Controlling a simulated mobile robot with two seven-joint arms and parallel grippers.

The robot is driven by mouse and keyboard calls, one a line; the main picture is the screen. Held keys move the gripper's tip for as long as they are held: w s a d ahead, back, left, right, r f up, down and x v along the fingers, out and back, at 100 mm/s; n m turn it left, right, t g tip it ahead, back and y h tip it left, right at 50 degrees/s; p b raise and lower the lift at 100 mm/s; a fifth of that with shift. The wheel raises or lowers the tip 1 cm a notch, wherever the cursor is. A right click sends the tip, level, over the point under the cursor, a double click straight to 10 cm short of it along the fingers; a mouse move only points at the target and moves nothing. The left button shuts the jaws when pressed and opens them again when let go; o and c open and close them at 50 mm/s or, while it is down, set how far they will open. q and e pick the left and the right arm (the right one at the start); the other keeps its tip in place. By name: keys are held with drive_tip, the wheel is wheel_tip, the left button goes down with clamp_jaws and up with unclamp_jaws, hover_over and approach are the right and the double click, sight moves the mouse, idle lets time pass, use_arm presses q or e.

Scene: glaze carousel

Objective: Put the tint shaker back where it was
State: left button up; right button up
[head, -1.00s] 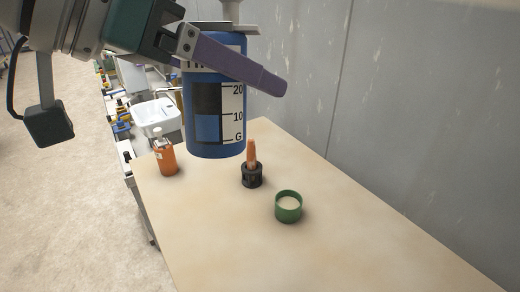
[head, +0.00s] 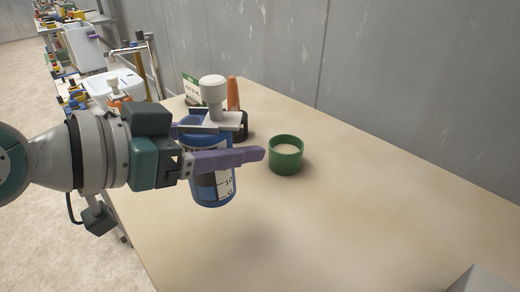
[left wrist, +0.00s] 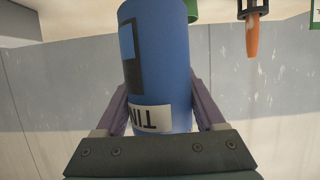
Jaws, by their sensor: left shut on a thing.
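The tint shaker is a blue bottle (head: 212,190) with a scale label and a pale grey top. My left gripper (head: 240,153) is shut around it, with a purple finger across its near side; the far finger is mostly hidden. The shaker is roughly upright, in front of and left of a green ring-shaped holder (head: 286,160) on the table. Whether its base touches the table I cannot tell. In the left wrist view the blue body (left wrist: 158,60) sits between both purple fingers, its lettering upside down. My right gripper is not in view.
An orange-handled tool (head: 233,93) stands in a black holder behind the shaker. A grey wall (head: 420,90) runs along the right.

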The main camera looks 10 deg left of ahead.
sight(230, 181)
use_arm(q)
wheel_tip(230, 181, down, 6)
drive_tip(key=shift+f+b, duration=0.2)
drive_tip(key=shift+b, duration=0.95)
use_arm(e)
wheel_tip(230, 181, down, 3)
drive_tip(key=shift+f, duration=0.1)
use_arm(q)
wheel_tip(230, 181, down, 4)
drive_tip(key=b, duration=0.2)
drive_tip(key=shift+f+b, duration=0.15)
drive_tip(key=shift+b, duration=0.15)
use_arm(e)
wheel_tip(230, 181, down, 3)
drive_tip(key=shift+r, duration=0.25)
use_arm(q)
drive_tip(key=shift+f, duration=0.15)
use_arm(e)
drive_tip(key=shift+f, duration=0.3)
use_arm(q)
drive_tip(key=o, duration=1.5)
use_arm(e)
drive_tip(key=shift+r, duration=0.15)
